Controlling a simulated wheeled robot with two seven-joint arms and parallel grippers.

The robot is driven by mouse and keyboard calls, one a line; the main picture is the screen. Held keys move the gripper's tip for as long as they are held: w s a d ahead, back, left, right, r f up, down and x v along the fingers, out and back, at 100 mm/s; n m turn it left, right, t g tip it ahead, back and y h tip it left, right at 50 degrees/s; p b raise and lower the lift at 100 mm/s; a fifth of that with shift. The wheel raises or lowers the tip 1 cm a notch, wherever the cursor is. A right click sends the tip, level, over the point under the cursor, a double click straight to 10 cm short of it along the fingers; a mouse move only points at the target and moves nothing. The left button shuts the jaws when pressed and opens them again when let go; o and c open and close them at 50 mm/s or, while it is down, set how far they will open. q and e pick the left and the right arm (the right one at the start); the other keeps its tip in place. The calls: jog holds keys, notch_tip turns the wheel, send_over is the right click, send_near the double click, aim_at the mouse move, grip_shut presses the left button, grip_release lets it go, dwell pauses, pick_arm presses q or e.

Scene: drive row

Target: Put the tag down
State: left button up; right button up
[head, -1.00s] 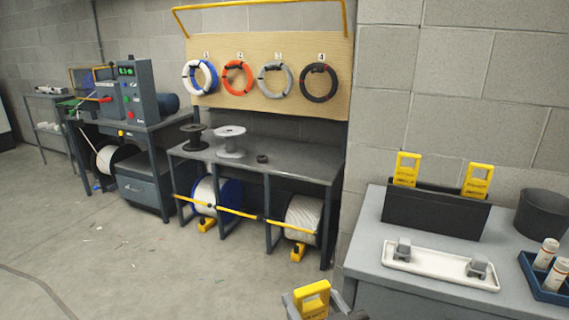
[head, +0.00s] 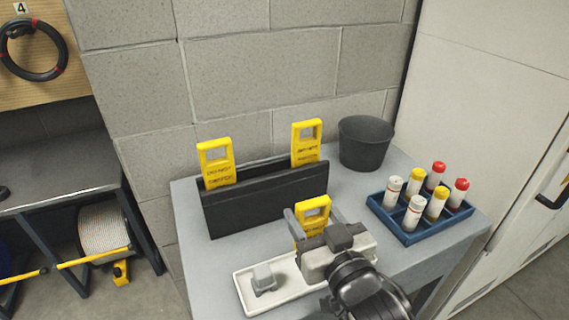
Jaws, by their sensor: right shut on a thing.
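My right gripper (head: 310,232) is shut on a yellow tag (head: 313,214). It holds the tag upright in front of the black holder, over or near the back edge of the white tray; I cannot tell whether the tag touches anything. Its lower part is hidden by the gripper. Two other yellow tags, one at the left (head: 216,160) and one at the right (head: 306,141), stand in the black holder (head: 262,200) on the grey table. The white tray (head: 250,291) holds a grey block (head: 264,279) at its left; my gripper covers its right part. My left gripper is out of view.
A dark bin (head: 365,144) stands behind right on the grey table (head: 183,205). A blue rack (head: 405,236) with several capped bottles is at the right. A white cabinet (head: 490,110) stands beyond. Some tabletop shows between the gripper and the rack.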

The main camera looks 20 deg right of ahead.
jog(key=w+d+r, duration=0.2)
jog(key=shift+w+d+r, duration=0.1)
jog(key=shift+w+r, duration=0.25)
jog(key=shift+w, duration=0.05)
notch_tip(320, 180, up, 17)
jog(key=b, duration=0.2)
send_over(324, 200)
jog(key=w+d, duration=0.6)
jog(key=shift+y, duration=0.3)
jog(key=w+a+f, duration=0.2)
jog(key=a+f, duration=0.1)
jog(key=f, duration=0.1)
jog(key=w+a+f, duration=0.3)
jog(key=a+f, duration=0.1)
jog(key=w+a+f, duration=0.3)
jog(key=a+f, duration=0.1)
jog(key=shift+w+a+f, duration=0.15)
jog(key=shift+a+f, duration=0.1)
jog(key=shift+f, duration=0.15)
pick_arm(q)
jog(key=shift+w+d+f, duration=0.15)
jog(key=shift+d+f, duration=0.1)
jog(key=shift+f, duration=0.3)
pick_arm(e)
jog(key=shift+f, duration=0.15)
